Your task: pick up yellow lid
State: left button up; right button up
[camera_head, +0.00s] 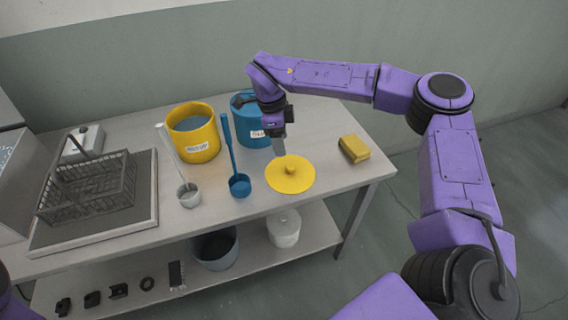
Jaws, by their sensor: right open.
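The yellow lid (297,181), a flat round disc with a small knob in its middle, lies on the metal table (330,190) toward its right side. My right gripper (280,153) points down just above the back left part of the lid, behind the knob. It is open and holds nothing. From this angle I cannot tell how much height separates the fingertips from the lid. My left gripper is out of view; only a bit of purple shows at the lower left edge.
A yellow bucket (194,141) and a blue bucket (247,128) stand behind the lid. A blue ladle (239,186), a grey ladle (188,195) and a yellow block (354,149) lie nearby. A wire basket (85,190) sits at left. A lower shelf (260,262) holds containers.

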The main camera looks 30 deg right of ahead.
aim_at(290, 165)
jog(key=f, duration=0.3)
jog(key=s+d+f+p, duration=0.1)
jog(key=f, duration=0.2)
jog(key=s+d+f+p, duration=0.1)
jog(key=f, duration=0.2)
grip_shut()
